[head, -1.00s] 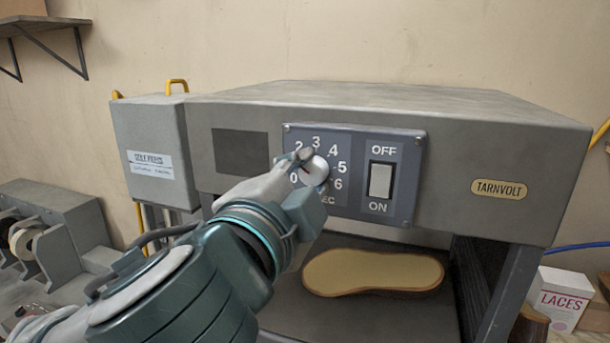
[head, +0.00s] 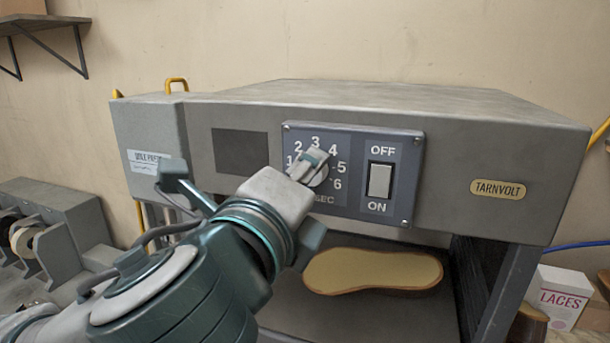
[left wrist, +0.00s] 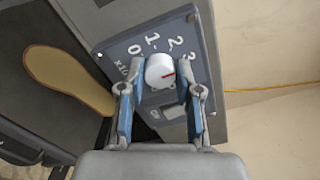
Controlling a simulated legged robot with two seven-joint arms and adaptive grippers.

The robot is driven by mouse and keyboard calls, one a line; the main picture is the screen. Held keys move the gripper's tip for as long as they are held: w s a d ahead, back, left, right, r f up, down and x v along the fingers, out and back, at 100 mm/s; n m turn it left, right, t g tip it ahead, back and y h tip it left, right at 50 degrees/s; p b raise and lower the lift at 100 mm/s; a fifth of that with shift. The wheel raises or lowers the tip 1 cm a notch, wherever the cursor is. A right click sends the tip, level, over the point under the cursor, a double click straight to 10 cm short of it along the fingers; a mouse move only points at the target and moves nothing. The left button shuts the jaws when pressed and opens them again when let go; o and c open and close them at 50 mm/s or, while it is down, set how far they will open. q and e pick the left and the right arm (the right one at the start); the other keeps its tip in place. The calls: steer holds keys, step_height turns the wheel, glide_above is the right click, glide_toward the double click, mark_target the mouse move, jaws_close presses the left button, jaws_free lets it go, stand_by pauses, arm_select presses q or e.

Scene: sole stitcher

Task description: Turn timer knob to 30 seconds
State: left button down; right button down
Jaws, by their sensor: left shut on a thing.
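The timer knob (head: 319,178) is a white round knob on the dark dial panel (head: 345,206) of the grey machine. My left gripper (head: 309,166) is shut on the knob from the front and hides part of it in the head view. In the left wrist view the white knob (left wrist: 160,68) sits between the two blue-sided fingers (left wrist: 159,88). A red line on the knob points toward the right of that picture, near the side of the 3. The exact number it points at is unclear. My right gripper is not in view.
An OFF/ON rocker switch (head: 379,180) is just right of the dial. A shoe sole (head: 373,271) lies in the opening below. A LACES box (head: 562,298) stands at the lower right, and a grey rack (head: 60,225) stands at the left.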

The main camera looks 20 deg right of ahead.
arm_select(q)
steer(key=shift+d+f+m, duration=0.2)
steer(key=shift+f+m, duration=0.2)
steer(key=shift+m, duration=0.2)
steer(key=c, duration=1)
jaws_free()
steer(key=shift+o, duration=1.1)
steer(key=shift+a+r, duration=0.1)
steer(key=shift+r, duration=0.05)
steer(key=v, duration=1.2)
steer(key=shift+w, duration=0.15)
